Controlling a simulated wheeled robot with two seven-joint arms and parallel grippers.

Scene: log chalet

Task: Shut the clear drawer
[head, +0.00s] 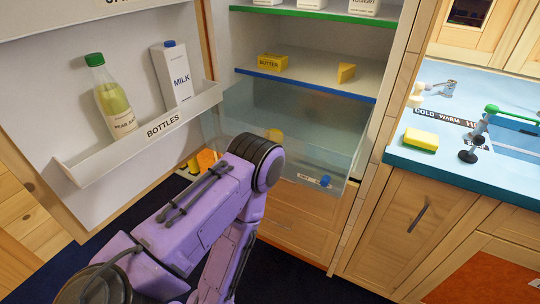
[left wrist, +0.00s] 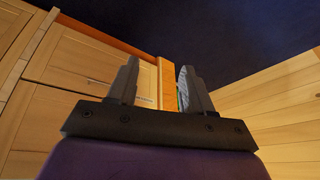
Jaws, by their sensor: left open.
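The clear drawer (head: 318,155) is in the lower part of the open fridge in the head view. It sticks out below the blue-edged shelf. A small label and a blue piece (head: 325,181) show at its lower right, and a yellow item (head: 274,135) shows through it. My purple left arm crosses in front of its left part and hides it there. My left gripper is hidden in the head view. In the left wrist view my left gripper (left wrist: 158,88) is open and empty, with wooden fronts and dark floor beyond. My right gripper is in neither view.
The fridge door (head: 40,110) stands open at left, its bottle rack (head: 150,140) holding a juice bottle (head: 113,98) and a milk carton (head: 173,75). Butter (head: 272,62) and cheese (head: 346,73) sit on the shelf above. A blue counter (head: 440,168) with a sponge (head: 421,140) is at right.

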